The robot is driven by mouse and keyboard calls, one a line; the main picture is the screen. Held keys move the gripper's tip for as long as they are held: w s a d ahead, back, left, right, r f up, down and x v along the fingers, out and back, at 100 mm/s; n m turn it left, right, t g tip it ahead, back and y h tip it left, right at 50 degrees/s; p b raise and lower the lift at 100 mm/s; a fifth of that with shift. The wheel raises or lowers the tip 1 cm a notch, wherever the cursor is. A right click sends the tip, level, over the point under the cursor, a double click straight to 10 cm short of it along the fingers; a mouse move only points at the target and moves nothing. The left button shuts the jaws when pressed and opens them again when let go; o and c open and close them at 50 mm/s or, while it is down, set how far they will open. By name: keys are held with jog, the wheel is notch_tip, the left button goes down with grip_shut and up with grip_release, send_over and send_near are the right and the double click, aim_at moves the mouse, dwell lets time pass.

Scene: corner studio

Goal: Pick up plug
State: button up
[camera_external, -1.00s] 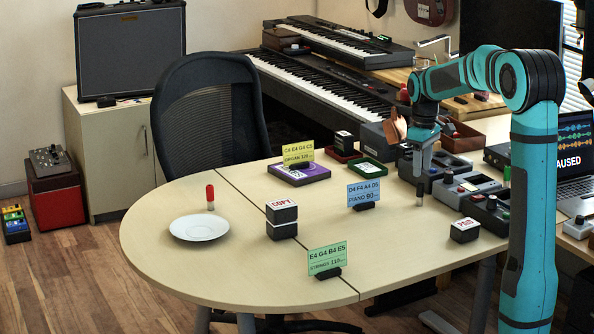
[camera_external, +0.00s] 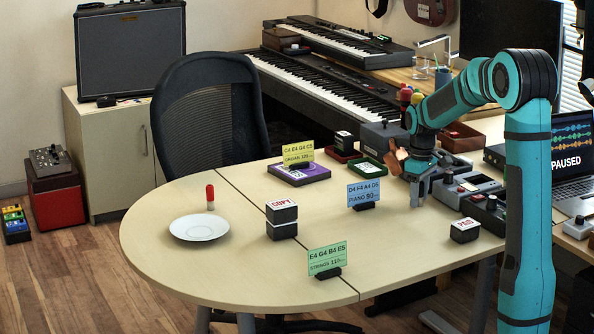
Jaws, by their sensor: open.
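My gripper (camera_external: 418,197) is low over the right part of the table (camera_external: 355,245), pointing down, fingers open. A small dark grey upright piece, possibly the plug, stood just below it in the earlier frame; now the fingers are at that spot and largely hide it. I cannot tell whether they touch it. A small upright piece with a red top and a pale lower part (camera_external: 210,197) stands at the left behind a white saucer (camera_external: 199,227), far from my gripper.
A blue card (camera_external: 364,194) stands left of my gripper. Grey control boxes (camera_external: 470,190) stand close behind and right of it. A black block (camera_external: 464,231) lies to the right. Stacked black blocks (camera_external: 282,232) and a green card (camera_external: 327,259) stand on the table. The front-left tabletop is clear.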

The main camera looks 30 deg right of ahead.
jog(key=shift+c, duration=0.2)
grip_shut()
jog(key=shift+r, duration=0.1)
notch_tip(320, 180, up, 10)
jog(key=shift+f, duration=0.1)
